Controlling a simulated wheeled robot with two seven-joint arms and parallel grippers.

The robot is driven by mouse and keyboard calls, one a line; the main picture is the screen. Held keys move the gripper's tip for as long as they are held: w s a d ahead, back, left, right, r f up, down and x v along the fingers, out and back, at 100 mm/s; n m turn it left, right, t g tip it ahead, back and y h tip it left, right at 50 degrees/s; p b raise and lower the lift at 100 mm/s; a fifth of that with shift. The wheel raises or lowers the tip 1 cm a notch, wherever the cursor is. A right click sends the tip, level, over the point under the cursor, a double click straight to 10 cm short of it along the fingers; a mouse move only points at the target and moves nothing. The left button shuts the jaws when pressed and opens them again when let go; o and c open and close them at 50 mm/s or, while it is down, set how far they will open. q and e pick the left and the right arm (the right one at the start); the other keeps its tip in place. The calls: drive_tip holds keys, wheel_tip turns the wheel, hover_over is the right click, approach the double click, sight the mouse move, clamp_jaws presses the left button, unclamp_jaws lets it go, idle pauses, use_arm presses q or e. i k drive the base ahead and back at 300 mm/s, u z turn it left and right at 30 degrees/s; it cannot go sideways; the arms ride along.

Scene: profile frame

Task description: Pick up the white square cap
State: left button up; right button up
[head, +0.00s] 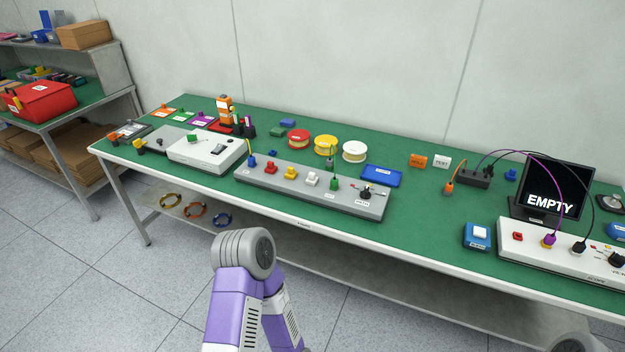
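I cannot tell from the picture alone which of the two is the task's cap. Neither of my grippers is in view; only purple and grey links of my arm show at the bottom, in front of the bench and apart from both white pieces.
The green bench (420,215) holds a long grey panel (285,188), a white device (205,150), several spools, a blue tray (382,175), an "EMPTY" screen (553,195) and a cabled panel (560,260). Bare green surface lies between the long panel and the blue box (477,243).

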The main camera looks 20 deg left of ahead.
sight(311, 180)
drive_tip(key=z, duration=0.9)
drive_tip(key=i, duration=1.3)
drive_tip(key=u, duration=3.25)
drive_tip(key=i, duration=0.5)
drive_tip(key=z, duration=0.1)
